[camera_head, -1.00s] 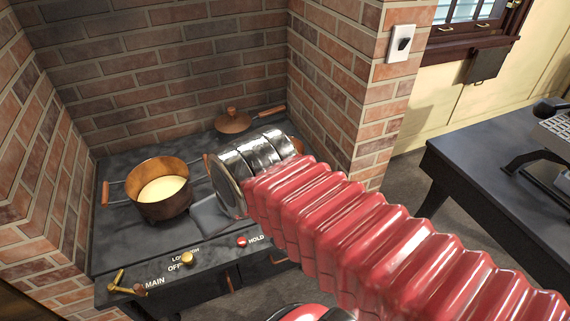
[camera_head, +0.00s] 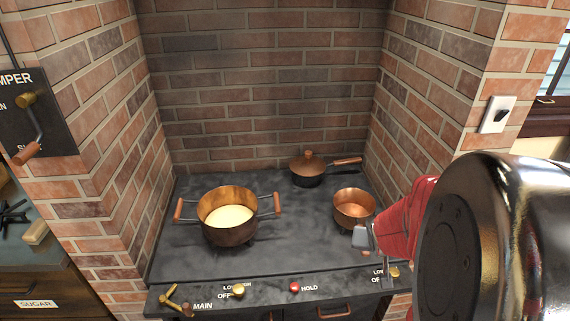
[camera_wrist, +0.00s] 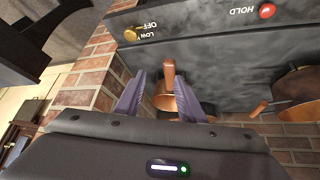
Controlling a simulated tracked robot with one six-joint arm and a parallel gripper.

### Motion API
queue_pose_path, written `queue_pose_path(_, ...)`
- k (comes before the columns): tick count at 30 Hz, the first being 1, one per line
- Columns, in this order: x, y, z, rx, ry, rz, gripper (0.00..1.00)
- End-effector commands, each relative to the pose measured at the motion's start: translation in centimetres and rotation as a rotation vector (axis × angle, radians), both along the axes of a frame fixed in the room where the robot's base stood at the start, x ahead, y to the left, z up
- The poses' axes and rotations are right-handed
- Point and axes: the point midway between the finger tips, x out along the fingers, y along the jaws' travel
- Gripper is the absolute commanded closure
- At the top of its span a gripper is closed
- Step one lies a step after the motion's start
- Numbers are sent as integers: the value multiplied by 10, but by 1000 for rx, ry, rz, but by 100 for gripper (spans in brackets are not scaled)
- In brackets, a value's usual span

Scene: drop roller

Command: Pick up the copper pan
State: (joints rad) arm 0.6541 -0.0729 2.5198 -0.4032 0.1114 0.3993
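The small copper pan (camera_head: 354,207) stands on the right side of the dark stove top, its open mouth up. In the wrist view its brown handle (camera_wrist: 168,72) points toward the stove's front edge and shows between my fingertips. My gripper (camera_head: 374,253) is just in front of the pan, low over the stove. Its two purple-grey fingers are spread, with visible space around the handle, so it is open and empty. My red arm hides part of the space right of the pan. Whether a finger touches the handle cannot be told.
A larger two-handled copper pot (camera_head: 229,228) with yellow contents stands at left. A lidded pan (camera_head: 307,172) with a wooden handle sits behind. Brick walls enclose the back and sides. Knobs and a red HOLD button (camera_head: 294,287) line the front. The stove's middle is clear.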

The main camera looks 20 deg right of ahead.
Motion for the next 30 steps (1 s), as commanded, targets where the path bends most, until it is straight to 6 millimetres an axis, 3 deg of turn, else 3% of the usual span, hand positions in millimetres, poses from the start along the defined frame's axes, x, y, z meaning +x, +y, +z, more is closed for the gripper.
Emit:
queue_pose_path(6, -18, -40, -46, 47, -46, -97, 64)
queue_pose_path(15, -33, -72, -99, 154, -215, -208, 64)
queue_pose_path(22, -28, -72, -121, 313, -456, -276, 64)
queue_pose_path(30, -22, -54, -119, 575, -765, -343, 64)
